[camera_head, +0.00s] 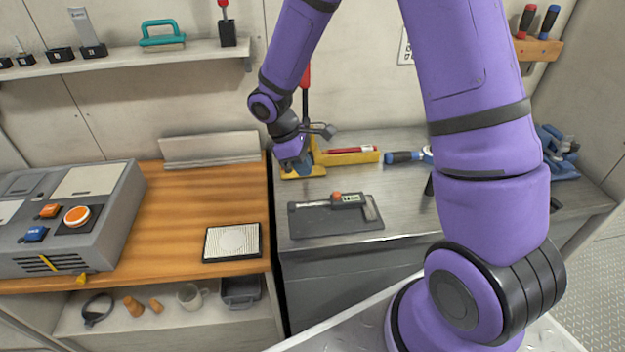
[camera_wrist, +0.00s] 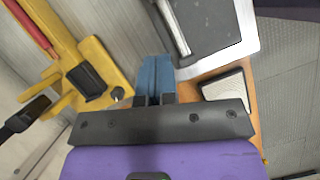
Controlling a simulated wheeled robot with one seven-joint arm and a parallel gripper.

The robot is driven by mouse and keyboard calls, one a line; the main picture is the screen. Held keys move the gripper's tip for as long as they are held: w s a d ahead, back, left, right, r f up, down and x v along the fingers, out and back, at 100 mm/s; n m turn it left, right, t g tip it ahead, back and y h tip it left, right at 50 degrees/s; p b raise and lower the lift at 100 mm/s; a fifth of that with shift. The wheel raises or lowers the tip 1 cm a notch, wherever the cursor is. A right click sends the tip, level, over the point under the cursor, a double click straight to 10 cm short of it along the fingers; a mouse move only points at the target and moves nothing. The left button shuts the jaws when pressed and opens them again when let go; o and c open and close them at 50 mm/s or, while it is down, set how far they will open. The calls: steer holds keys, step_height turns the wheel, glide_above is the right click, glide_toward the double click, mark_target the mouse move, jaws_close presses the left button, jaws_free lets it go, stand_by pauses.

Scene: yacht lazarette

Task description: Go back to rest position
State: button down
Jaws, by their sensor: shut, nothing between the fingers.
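My gripper (camera_head: 300,166) is at the back of the grey metal bench, close above a yellow fixture (camera_head: 318,157) with a red-handled upright lever. In the wrist view, its blue fingers (camera_wrist: 154,68) are together with nothing between them. The yellow fixture (camera_wrist: 92,62) is to the left of the fingers there. I cannot tell whether the gripper touches it. My purple arm reaches across the right half of the head view and hides part of the bench.
A dark mat (camera_head: 335,223) with a digital caliper (camera_head: 350,200) lies on the metal bench. A blue-handled screwdriver (camera_head: 403,157) lies behind. On the wooden top are a grey control box (camera_head: 130,185) and a black-framed white pad (camera_head: 233,242). A wall shelf (camera_head: 150,56) holds tools.

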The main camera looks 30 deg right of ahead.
steer(key=s+d+r+m+t, duration=0.1)
steer(key=s+r+m+t, duration=0.15)
steer(key=r, duration=1.25)
steer(key=s+d+r+m+t+y, duration=0.1)
steer(key=s+d+r+m+t, duration=0.1)
steer(key=s+r+m, duration=0.2)
steer(key=s+d+r+m+t+y, duration=0.2)
steer(key=s+r, duration=0.8)
steer(key=s, duration=0.6)
steer(key=shift+s+m+t+y, duration=0.35)
steer(key=shift+m+t, duration=0.3)
steer(key=shift+m, duration=0.5)
steer(key=shift+r, duration=0.1)
